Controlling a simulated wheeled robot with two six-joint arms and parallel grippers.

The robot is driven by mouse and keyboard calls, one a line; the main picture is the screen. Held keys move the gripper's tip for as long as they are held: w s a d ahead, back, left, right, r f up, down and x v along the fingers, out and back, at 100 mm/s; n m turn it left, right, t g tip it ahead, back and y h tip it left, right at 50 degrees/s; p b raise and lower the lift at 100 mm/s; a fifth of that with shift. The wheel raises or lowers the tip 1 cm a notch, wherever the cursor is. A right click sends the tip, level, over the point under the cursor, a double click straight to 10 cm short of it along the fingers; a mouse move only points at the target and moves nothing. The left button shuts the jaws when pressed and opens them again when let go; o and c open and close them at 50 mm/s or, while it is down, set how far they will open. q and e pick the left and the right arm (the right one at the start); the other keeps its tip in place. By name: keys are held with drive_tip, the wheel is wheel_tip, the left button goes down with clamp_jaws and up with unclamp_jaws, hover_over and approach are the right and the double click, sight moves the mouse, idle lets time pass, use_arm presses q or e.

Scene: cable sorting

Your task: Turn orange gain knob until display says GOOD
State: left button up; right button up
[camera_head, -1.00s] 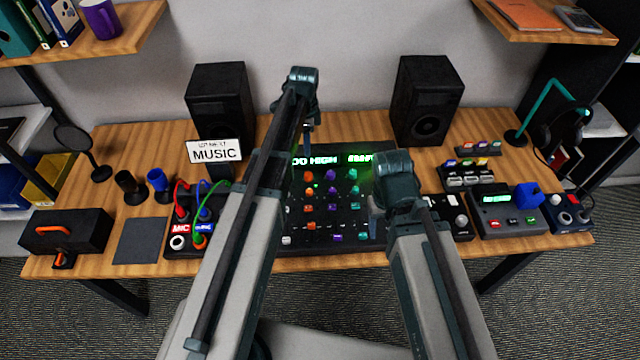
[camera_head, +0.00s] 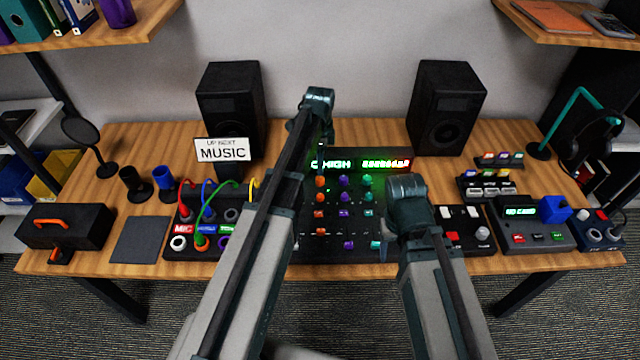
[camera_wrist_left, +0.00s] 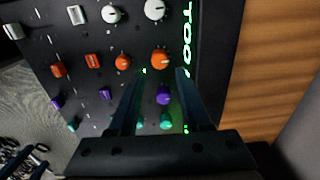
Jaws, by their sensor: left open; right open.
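The mixer panel (camera_head: 338,247) stands in the middle of the table. The upper orange knob (camera_head: 320,181) is in the column below the display. My left gripper (camera_head: 321,160) is over the panel's top left part. In the left wrist view its open fingers point at the orange knob (camera_wrist_left: 160,58), which shows between and beyond the tips; contact cannot be told. My right gripper (camera_head: 387,228) is low at the panel's right side, its fingers mostly hidden.
Purple (camera_head: 344,181) and teal (camera_head: 367,180) knobs sit close beside the orange ones. Another orange knob (camera_wrist_left: 123,62) is near the left finger in the wrist view. Cabled jacks (camera_head: 200,242) lie left of the panel, a switch box (camera_head: 462,232) right. Speakers stand behind.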

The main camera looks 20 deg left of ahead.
sight(320, 178)
use_arm(q)
wheel_tip(320, 178, down, 7)
drive_tip(key=b, duration=0.5)
drive_tip(key=shift+r, duration=0.2)
drive_tip(key=shift+r, duration=0.1)
drive_tip(key=shift+c, duration=0.3)
clamp_jaws()
